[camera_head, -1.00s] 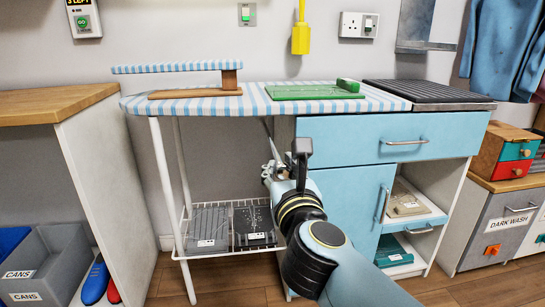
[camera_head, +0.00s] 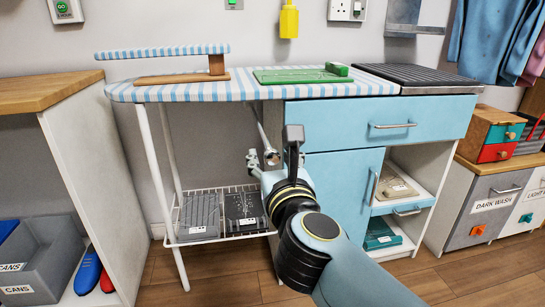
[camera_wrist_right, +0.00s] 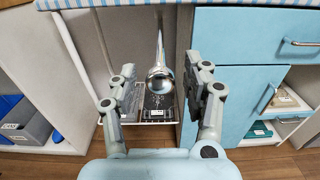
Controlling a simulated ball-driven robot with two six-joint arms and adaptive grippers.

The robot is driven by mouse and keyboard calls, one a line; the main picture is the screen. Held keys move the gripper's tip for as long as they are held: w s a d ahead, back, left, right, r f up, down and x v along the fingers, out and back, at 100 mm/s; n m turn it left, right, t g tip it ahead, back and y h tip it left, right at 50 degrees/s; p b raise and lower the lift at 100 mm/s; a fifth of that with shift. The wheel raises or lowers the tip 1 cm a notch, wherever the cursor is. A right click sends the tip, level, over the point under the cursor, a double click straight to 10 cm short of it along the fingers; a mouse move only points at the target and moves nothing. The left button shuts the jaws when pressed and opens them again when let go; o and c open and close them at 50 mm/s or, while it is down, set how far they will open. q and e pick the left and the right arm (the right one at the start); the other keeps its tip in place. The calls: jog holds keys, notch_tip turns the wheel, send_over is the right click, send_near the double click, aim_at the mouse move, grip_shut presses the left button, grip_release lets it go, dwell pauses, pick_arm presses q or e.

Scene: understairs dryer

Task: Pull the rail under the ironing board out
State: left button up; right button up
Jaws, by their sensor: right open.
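The rail is a thin chrome rod (camera_head: 262,133) under the striped ironing board (camera_head: 235,91). In the right wrist view the rail (camera_wrist_right: 160,74) points toward me and ends in a shiny round knob. My right gripper (camera_head: 262,158) is open and empty, just below and in front of the rail in the head view. In the right wrist view its two fingers (camera_wrist_right: 160,88) stand on either side of the knob with gaps on both sides, touching nothing. Whether the knob is level in depth with the fingertips is hard to tell. My left gripper is not in view.
A wire shelf (camera_head: 228,236) with dark folded items hangs low between the white legs. A blue cabinet (camera_head: 340,190) with drawer and door stands close on the right. A white side panel (camera_head: 85,150) stands left. An iron-free green mat (camera_head: 295,76) lies on the board.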

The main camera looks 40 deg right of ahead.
notch_tip(320, 180, up, 10)
dwell(0.5)
dwell(0.4)
